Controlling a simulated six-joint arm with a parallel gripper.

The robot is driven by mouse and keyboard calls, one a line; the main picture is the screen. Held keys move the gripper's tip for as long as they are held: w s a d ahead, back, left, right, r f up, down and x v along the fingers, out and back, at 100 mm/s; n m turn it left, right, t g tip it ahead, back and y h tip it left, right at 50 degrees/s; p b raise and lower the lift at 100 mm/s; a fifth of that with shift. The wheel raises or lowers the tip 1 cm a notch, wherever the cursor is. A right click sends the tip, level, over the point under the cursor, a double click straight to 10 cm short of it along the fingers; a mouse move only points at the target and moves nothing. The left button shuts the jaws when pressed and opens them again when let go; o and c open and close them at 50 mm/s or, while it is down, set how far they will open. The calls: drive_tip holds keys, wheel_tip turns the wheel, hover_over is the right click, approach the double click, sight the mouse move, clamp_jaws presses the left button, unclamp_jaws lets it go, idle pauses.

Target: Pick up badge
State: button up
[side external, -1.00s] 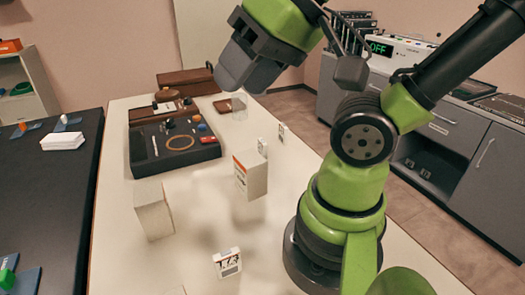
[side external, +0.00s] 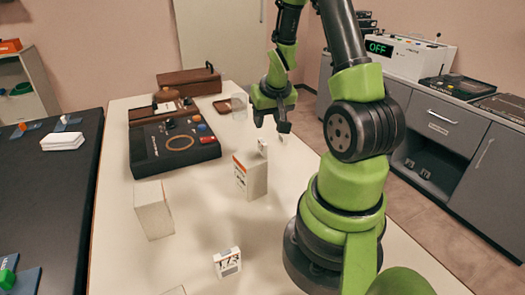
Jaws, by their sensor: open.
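I cannot tell for certain which thing is the badge. A small white tag-like piece (side external: 262,148) stands on the cream table just behind the orange-striped box. A white card-like piece with dark markings (side external: 227,262) stands near the front of the table. My gripper (side external: 271,124) points down over the far right part of the table, fingers apart and empty. Its fingertips are just above and beside the small white piece in the picture; whether they touch anything is unclear. A second small white piece seen earlier is now hidden, apparently behind the gripper.
On the cream table (side external: 115,235) stand a white box with an orange stripe (side external: 250,178), a plain pale box (side external: 153,210), a dark control console (side external: 175,146), a brown case (side external: 188,82), a small brown tray (side external: 222,105) and a clear glass (side external: 239,106). The table's middle is mostly free.

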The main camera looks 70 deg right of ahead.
sight(263, 141)
drive_tip(key=shift+a+x, duration=0.1)
drive_tip(key=shift+x, duration=2.3)
drive_tip(key=shift+a+x, duration=0.15)
drive_tip(key=shift+x, duration=2.25)
clamp_jaws()
